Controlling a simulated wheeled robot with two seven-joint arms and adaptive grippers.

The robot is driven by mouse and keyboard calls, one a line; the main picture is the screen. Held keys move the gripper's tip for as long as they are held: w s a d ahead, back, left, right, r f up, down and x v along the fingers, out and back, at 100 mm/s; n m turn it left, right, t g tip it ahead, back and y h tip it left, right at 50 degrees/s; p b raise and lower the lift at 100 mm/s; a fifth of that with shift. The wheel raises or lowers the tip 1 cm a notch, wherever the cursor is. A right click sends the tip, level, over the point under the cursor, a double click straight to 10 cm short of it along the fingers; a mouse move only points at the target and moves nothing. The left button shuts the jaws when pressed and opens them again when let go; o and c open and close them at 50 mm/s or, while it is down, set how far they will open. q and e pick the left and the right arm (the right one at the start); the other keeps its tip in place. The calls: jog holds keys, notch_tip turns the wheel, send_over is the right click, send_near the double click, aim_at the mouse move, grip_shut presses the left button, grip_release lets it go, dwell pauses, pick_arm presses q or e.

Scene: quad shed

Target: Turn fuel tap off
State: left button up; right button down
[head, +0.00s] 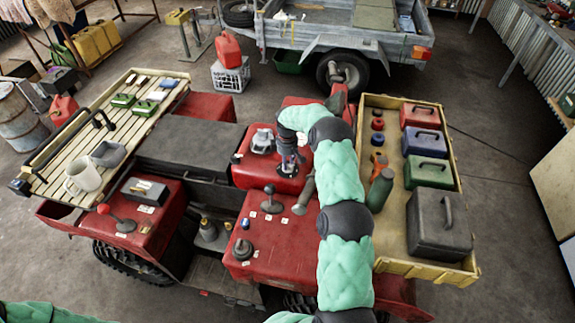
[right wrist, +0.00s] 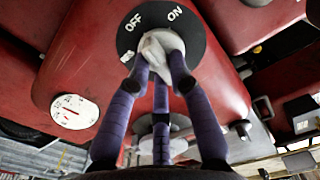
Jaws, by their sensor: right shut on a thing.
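The fuel tap is a dark round plate (right wrist: 196,50) with white OFF, ON and RES lettering, on a red body panel in the right wrist view. Its pale grey handle (right wrist: 160,42) sits in the middle of the plate. The purple fingers of my right gripper (right wrist: 160,72) are closed around this handle. Fingers partly cover the handle, so I cannot tell which word it points to. In the head view my right gripper (head: 288,163) reaches down onto the red quad bodywork (head: 285,245), and the hand hides most of the tap. My left gripper is out of view.
A white gauge (right wrist: 74,112) is beside the tap. A gear lever (head: 271,203) and a dark knob (head: 243,249) stand on the red panel nearby. A tray (head: 465,266) of boxes and bottles lies to the right, a slatted rack (head: 60,160) with a mug (head: 84,178) to the left.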

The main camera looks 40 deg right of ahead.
jog(key=shift+n+b, duration=0.3)
jog(key=shift+n, duration=0.5)
jog(key=shift+a, duration=0.1)
jog(key=c, duration=1.1)
grip_release()
notch_tip(320, 180, up, 12)
jog(key=shift+f, duration=0.1)
